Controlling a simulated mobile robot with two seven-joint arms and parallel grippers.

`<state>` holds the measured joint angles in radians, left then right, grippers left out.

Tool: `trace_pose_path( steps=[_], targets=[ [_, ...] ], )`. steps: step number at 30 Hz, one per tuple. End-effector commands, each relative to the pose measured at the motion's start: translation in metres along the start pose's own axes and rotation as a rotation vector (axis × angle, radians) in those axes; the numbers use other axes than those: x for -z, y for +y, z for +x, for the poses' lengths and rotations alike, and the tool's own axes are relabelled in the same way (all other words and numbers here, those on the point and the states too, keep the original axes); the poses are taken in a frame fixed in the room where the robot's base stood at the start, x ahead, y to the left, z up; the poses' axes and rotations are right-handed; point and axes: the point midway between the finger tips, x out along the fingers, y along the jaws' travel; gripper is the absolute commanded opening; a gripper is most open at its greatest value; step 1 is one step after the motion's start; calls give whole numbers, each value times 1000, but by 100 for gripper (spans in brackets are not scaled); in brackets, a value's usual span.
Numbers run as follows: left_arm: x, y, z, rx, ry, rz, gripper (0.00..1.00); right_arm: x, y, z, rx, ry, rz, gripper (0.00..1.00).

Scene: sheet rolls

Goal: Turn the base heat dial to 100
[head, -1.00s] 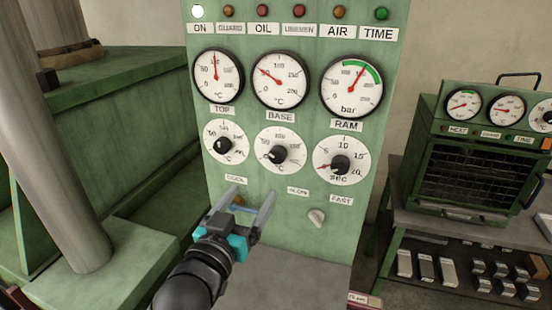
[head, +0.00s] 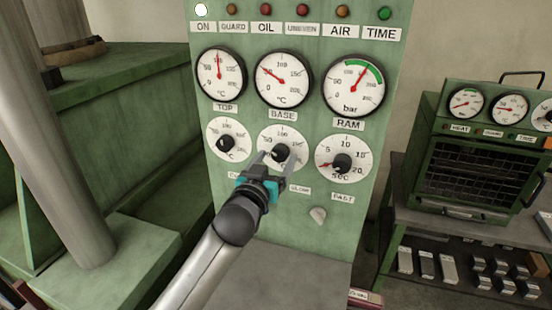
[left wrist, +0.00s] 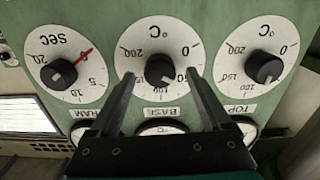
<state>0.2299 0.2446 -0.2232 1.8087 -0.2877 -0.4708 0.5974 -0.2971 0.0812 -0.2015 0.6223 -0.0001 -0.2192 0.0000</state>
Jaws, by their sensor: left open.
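The base heat dial (head: 269,136) is a white round scale with a black knob (head: 280,152), in the middle of the lower row on the green panel, under the BASE label (head: 283,115). My left gripper (head: 277,160) is open in front of this dial, with its fingers on either side of the knob. In the left wrist view, which is upside down, the black knob (left wrist: 160,70) shows between the two fingertips (left wrist: 160,77). I cannot tell whether the fingers touch it, nor exactly where it points. My right gripper is not in view.
The top dial (head: 227,141) and the seconds dial (head: 342,160) stand close on either side. Round gauges (head: 283,80) sit above. A small light knob (head: 318,214) is below right. A green oven (head: 480,165) stands on a shelf at right.

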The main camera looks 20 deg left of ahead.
Motion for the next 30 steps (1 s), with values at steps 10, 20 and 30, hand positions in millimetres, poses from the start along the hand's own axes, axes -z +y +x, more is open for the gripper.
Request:
trace_pose_path(
  steps=[10, 20, 30],
  targets=[
    [0, 0, 6, -1, 0, 0, 82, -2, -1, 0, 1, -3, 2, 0],
    [0, 0, 6, -1, 0, 0, 54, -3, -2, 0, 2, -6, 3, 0],
    [0, 0, 6, -1, 0, 0, 15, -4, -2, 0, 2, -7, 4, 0]
  ],
)
